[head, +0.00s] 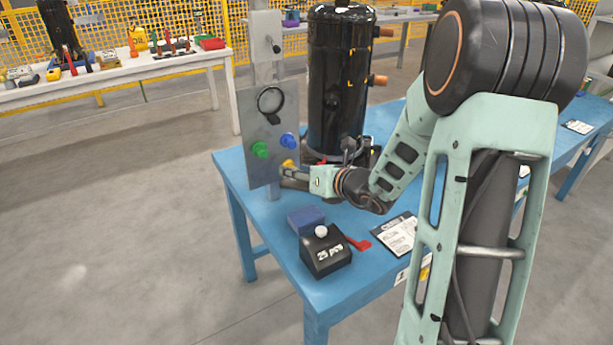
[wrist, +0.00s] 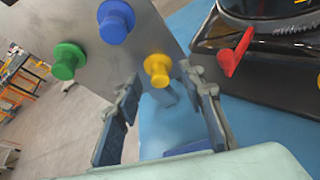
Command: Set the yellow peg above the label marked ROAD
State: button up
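The yellow peg (head: 288,164) sits on the lower right of an upright grey panel (head: 258,110). In the wrist view the yellow peg (wrist: 158,68) shows just ahead of and between the fingertips of my gripper (wrist: 161,82). The two fingers stand well apart, with a visible gap on either side of the peg. In the head view my gripper (head: 299,173) is at the panel's lower right edge. A blue peg (wrist: 116,20) and a green peg (wrist: 68,60) are on the same panel. No label marked ROAD is readable in either view.
A black compressor (head: 338,80) stands behind the panel on the blue table (head: 345,275). A red lever-like part (wrist: 235,52) is close right of my fingers.

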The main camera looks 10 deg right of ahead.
jog(key=shift+w+a+f, duration=0.1)
jog(key=shift+w+a, duration=0.05)
jog(key=shift+w, duration=0.15)
jog(key=shift+c, duration=0.4)
grip_shut()
